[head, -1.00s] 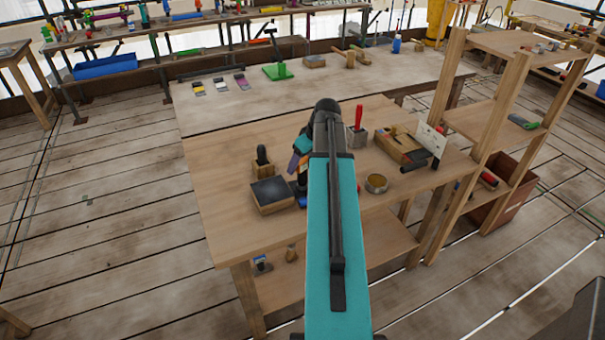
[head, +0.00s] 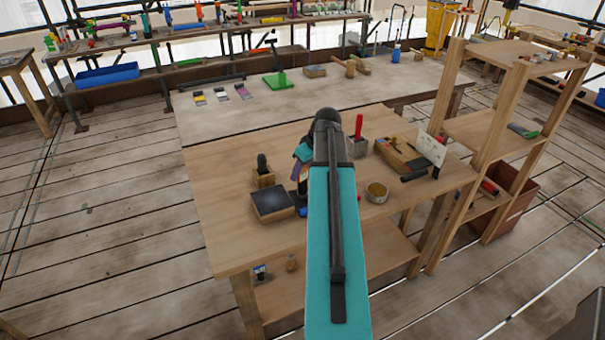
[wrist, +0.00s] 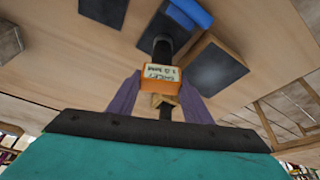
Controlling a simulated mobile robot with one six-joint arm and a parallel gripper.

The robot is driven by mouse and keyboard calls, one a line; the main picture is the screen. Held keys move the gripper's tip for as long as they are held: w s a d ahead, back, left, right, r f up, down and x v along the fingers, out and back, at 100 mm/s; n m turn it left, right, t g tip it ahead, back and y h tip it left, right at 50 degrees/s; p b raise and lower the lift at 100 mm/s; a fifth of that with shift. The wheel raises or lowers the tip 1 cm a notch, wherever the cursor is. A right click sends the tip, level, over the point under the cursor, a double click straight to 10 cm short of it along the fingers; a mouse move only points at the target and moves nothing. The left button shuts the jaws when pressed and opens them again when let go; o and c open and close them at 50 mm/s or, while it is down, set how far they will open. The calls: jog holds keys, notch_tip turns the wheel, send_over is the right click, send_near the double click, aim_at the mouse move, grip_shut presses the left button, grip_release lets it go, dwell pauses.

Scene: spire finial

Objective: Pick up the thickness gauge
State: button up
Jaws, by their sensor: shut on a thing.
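The thickness gauge (wrist: 160,78) shows in the wrist view as a small orange block with a pale printed label. My gripper (wrist: 160,84) has its two purple fingers on either side of it and is shut on it. The gauge appears above the wooden workbench, but its height is hard to judge. In the head view my teal arm hides the gauge and most of the gripper, which is over the bench's middle beside a dark-topped block.
On the bench (head: 225,220) are a dark-topped block (head: 271,203), a wooden holder (head: 263,177) with a black knob, a grey cup (head: 357,147) with a red-handled tool, a round tin (head: 376,193) and a wooden tray (head: 395,155). A shelf (head: 490,128) stands at right. The bench's left part is clear.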

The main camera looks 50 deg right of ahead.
jog(key=shift+r+b, duration=0.7)
jog(key=shift+r, duration=0.85)
jog(key=s+a+b, duration=0.2)
jog(key=s, duration=0.4)
jog(key=s+a+r+b, duration=0.1)
jog(key=s+a+b, duration=0.2)
jog(key=s, duration=0.4)
jog(key=shift+b, duration=0.65)
jog(key=shift+s+a+r+b, duration=0.2)
jog(key=shift+s+b, duration=0.25)
jog(key=shift+b, duration=0.5)
jog(key=shift+s+a+r+b, duration=0.15)
jog(key=shift+s+b, duration=0.3)
jog(key=shift+b, duration=0.5)
jog(key=shift+a, duration=0.1)
